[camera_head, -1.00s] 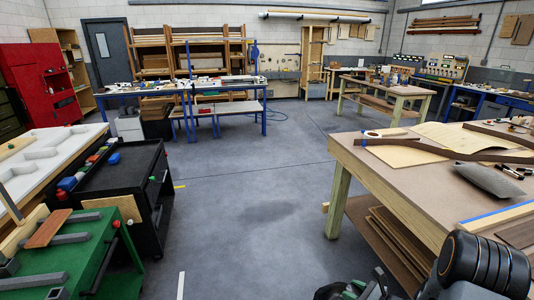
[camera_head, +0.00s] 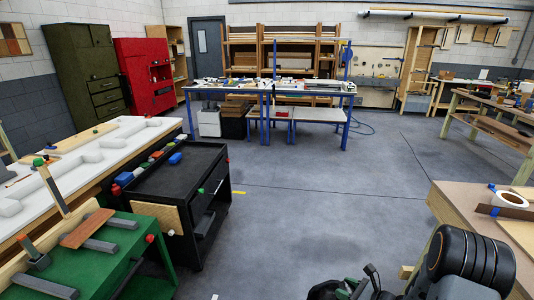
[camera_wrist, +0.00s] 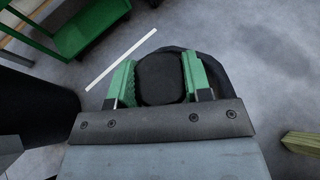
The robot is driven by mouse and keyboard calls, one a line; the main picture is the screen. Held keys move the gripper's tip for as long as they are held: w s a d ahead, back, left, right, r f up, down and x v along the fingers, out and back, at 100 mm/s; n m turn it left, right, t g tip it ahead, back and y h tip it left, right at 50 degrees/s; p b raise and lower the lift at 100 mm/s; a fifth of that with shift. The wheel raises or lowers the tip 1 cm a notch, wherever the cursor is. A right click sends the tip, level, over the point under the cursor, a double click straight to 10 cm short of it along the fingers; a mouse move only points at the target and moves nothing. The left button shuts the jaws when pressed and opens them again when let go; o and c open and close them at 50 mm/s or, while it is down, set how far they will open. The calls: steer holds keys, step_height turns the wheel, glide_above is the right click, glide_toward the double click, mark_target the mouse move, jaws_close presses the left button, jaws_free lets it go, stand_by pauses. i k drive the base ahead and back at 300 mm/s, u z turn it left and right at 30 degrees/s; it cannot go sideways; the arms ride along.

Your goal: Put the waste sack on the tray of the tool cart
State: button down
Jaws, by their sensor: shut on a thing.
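The waste sack is a dark, black bundle (camera_wrist: 160,78) between the green fingers of my gripper (camera_wrist: 158,84) in the wrist view; more of it bulges out behind the right finger. In the head view my gripper (camera_head: 357,291) is at the bottom edge, partly cut off, with a dark part of the sack (camera_head: 324,291) beside it. The black tool cart (camera_head: 183,185) stands left of centre, well to the left of my gripper. Its top tray (camera_head: 195,163) has a raised rim and a wide bare black area, with several small coloured items along its left side.
A green bench (camera_head: 95,255) with clamps stands at the front left, close to the cart. A white-topped table (camera_head: 95,155) lies behind it. A wooden worktable (camera_head: 460,205) is at the right. The grey floor (camera_head: 300,200) between is clear.

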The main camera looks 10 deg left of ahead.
mark_target(171, 181)
steer(key=u, duration=0.7)
steer(key=i, duration=1.25)
steer(key=u, duration=0.75)
